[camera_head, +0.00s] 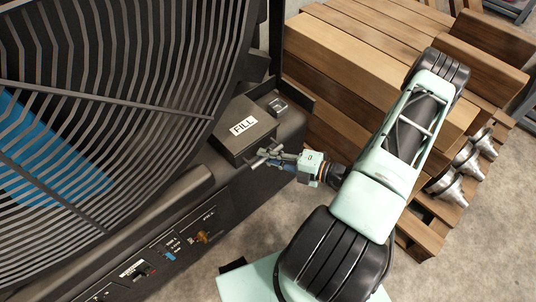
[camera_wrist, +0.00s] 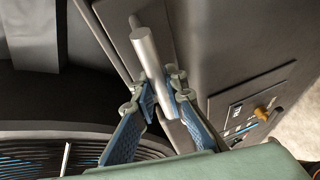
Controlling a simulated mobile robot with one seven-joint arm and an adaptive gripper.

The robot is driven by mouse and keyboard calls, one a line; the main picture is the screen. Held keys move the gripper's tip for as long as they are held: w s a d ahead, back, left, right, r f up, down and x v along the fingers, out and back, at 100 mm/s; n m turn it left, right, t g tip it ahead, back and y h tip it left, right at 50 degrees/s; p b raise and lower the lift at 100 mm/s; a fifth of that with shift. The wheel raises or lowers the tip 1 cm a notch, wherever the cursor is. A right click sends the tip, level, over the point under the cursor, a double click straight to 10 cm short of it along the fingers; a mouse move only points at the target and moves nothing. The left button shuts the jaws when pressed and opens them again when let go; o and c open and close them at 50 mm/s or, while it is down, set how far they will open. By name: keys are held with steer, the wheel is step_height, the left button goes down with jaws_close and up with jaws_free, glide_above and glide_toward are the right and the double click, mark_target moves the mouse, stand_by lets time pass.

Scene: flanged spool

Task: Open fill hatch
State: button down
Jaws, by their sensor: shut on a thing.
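The fill hatch (camera_head: 231,142) is a dark box-like cover with a white "FILL" label (camera_head: 243,125), on the dark machine ledge in the head view. It looks closed there. My gripper (camera_head: 270,156) is at its front right edge. In the wrist view my gripper (camera_wrist: 161,93) is shut on a grey metal bar handle (camera_wrist: 147,50), with one blue-padded finger on each side. The bar's upper end sticks out beyond the fingers. The handle is small and partly hidden by the fingers in the head view.
A large fan-like grille (camera_head: 90,110) fills the left. A control panel (camera_head: 165,250) with a brass fitting (camera_head: 202,237) runs along the machine's front. Wooden pallets (camera_head: 350,55) and several metal fittings (camera_head: 450,187) stand at right, behind and beside my arm. Concrete floor is free at lower right.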

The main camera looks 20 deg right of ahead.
steer(key=c, duration=1.9)
jaws_free()
steer(key=shift+c, duration=0.2)
steer(key=v, duration=1.2)
steer(key=shift+a+r, duration=0.1)
steer(key=shift+r, duration=0.05)
